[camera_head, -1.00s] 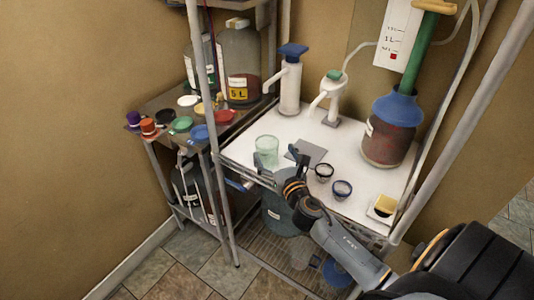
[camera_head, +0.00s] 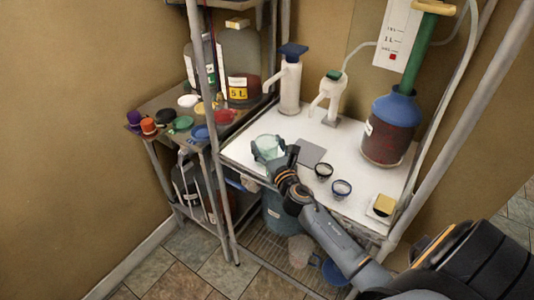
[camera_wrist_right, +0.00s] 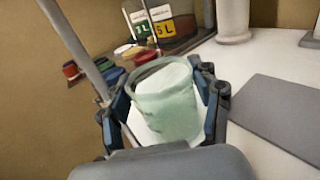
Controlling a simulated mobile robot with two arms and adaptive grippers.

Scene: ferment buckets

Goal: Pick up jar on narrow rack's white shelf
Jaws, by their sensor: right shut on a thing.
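The jar (camera_head: 268,145) is a pale green, translucent, open-topped vessel. It stands upright near the front left corner of the white shelf (camera_head: 300,128) of the narrow rack. In the right wrist view the jar (camera_wrist_right: 165,98) fills the middle, with a finger on each side of it. My right gripper (camera_head: 268,153) is shut on the jar's sides. The jar's lower part is partly hidden by the gripper, and I cannot tell whether its base touches the shelf. My left gripper is not in view.
Pump bottles (camera_head: 290,85) and a blue-topped red vessel (camera_head: 390,130) stand behind. A rack post (camera_head: 212,120) rises close on the left. Colored lids (camera_head: 182,123) cover the side table.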

